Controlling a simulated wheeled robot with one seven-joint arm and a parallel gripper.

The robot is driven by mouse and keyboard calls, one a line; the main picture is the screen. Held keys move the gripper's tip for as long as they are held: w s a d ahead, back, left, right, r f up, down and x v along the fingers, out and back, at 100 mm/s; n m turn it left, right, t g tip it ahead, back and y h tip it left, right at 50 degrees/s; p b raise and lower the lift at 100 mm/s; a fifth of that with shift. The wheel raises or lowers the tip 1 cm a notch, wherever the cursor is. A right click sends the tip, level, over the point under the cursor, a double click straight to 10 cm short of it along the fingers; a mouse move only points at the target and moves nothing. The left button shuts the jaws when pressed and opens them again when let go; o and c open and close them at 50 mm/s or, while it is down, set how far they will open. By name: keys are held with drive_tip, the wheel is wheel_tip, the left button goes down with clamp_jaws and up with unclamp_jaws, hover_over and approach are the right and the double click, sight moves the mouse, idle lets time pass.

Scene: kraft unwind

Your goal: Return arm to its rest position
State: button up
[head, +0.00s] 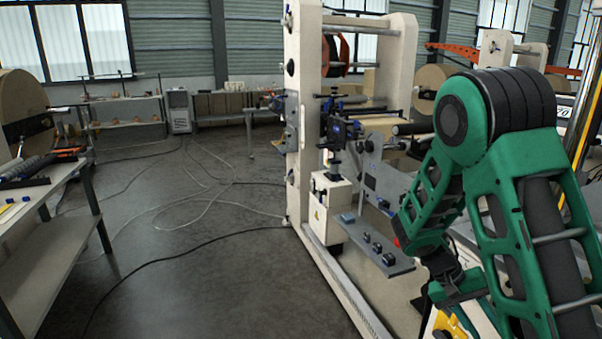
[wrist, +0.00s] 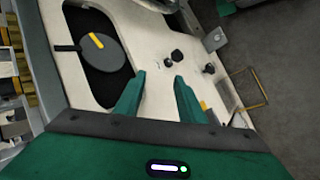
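My gripper (wrist: 158,98) shows in the wrist view with its two green fingers apart and nothing between them. Beyond the fingers is a cream machine panel (wrist: 150,50) with dark knobs (wrist: 177,56) and a dark recess. A round grey disc with a yellow bar (wrist: 102,52) sits over the recess at the left. In the head view my green arm is bent at the right, its lower part reaching down beside the machine. The fingertips cannot be made out there.
A cream unwind machine frame (head: 305,110) stands left of my arm, with a grey control shelf (head: 375,250) jutting out close by. A workbench (head: 50,210) is at the left. Cables (head: 185,215) lie across the otherwise open floor (head: 220,270) between them.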

drive_tip(key=s+a+r+t+y, duration=0.1)
drive_tip(key=s+r+t+y, duration=0.1)
drive_tip(key=s+r, duration=0.5)
drive_tip(key=s+a+r+m+t+y, duration=0.1)
drive_tip(key=s+r+y, duration=0.4)
drive_tip(key=s, duration=0.9)
wheel_tip(320, 180, up, 3)
drive_tip(key=shift+s+a+r+t, duration=0.1)
drive_tip(key=shift+s+a+t, duration=0.3)
drive_tip(key=shift+a+t, duration=0.1)
drive_tip(key=shift+w+f, duration=0.25)
drive_tip(key=shift+w, duration=0.35)
